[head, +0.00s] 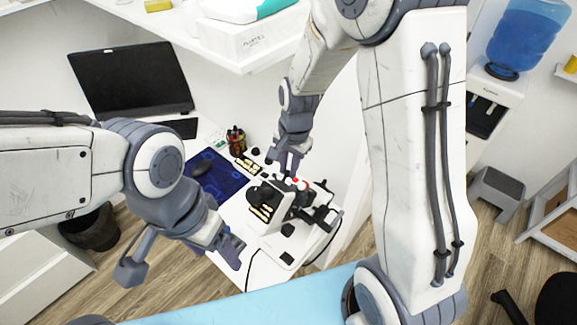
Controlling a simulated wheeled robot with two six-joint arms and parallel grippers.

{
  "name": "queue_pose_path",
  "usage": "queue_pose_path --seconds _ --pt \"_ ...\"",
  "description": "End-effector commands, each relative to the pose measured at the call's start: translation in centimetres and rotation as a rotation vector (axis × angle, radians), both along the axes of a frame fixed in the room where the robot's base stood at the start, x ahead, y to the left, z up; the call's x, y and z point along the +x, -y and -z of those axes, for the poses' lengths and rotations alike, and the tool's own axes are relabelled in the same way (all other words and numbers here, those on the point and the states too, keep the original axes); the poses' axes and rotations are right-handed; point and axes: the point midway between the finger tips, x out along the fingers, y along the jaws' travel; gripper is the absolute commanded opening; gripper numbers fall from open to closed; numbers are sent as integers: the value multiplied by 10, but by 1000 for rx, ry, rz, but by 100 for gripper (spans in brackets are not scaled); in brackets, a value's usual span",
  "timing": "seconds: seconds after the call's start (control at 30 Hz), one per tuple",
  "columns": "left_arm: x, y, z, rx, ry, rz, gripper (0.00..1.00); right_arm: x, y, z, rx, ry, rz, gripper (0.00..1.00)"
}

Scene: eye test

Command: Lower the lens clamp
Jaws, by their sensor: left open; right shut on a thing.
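The white and black optical device (285,242) stands on the white table below the centre of the head view. My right gripper (284,172) reaches down from above to the top of the device. It is shut on a small part there, apparently the lens clamp; its fingers hide most of that part, so the clamp's height cannot be told. A small red knob shows beside the fingertips. My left gripper (232,250) is open and empty, left of the device and apart from it.
A dark blue mat (218,176) with a mouse (201,166) lies left of the device. A pen holder (236,140) stands behind it. A black monitor (130,78) is at the back left. A shelf with a white box (250,38) overhangs the back.

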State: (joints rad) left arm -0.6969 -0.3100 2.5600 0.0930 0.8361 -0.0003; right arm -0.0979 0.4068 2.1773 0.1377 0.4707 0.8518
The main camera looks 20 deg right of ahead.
Motion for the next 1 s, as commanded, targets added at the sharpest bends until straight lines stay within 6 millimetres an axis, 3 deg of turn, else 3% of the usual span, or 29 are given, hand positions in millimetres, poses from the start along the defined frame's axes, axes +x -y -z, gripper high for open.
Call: queue_pose_path --seconds 0.3,0.57,0.83,0.87,0.9,0.93,1.0 --pt "0 0 0 0 0 0 71 2 0 -1 0 5 0 0" --pt "0 0 15 0 0 -2 71 13 17 22 1 5 3 0" --pt "0 0 13 0 0 -3 71 14 18 20 0 6 0 0" --pt "0 0 13 0 0 -3 71 14 18 20 0 6 0 30" --pt "0 0 13 0 0 -2 71 14 18 20 0 6 0 45" --pt "0 0 13 0 0 -2 71 14 18 20 0 6 0 51" --pt "0 0 13 0 0 -2 71 13 18 20 0 5 0 51"
